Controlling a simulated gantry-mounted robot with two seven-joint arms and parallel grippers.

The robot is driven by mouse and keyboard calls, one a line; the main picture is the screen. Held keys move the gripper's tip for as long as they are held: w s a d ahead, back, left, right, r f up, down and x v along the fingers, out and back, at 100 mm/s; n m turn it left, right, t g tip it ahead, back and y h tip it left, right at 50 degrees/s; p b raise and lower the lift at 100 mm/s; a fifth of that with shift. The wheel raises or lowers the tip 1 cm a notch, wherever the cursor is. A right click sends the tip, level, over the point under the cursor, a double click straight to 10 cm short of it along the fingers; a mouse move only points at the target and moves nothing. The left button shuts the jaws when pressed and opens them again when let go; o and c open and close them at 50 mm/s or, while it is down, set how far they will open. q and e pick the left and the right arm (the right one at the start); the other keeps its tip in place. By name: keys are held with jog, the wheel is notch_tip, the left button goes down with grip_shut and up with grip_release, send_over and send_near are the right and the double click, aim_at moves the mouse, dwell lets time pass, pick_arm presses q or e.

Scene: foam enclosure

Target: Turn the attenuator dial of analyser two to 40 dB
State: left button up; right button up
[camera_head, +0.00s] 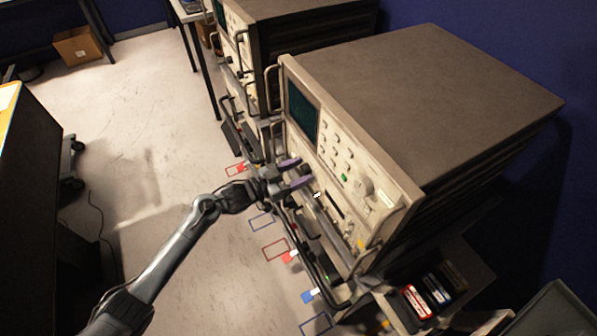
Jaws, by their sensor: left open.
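The nearer analyser (470,80) is a large beige-grey instrument with a dark green screen (302,112) and a panel of buttons. A dark round knob (306,169) sits on its front panel below the screen. A larger pale knob (365,187) is further right on the panel. I cannot read any dial scale or tell which knob is the attenuator dial. My left gripper (297,173) is open, its purple-tipped fingers at the lower left of the panel, close to the dark knob; contact cannot be told. My right gripper is out of view.
Another analyser (232,45) stands behind, to the upper left. Metal handles (268,88) project from the fronts. A lower shelf (470,265) holds small red and dark boxes. Red and blue outlines mark the floor (150,150), which is mostly clear. A cardboard box (77,46) is far left.

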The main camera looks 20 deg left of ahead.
pick_arm(q)
jog(key=shift+c, duration=0.2)
jog(key=c, duration=1)
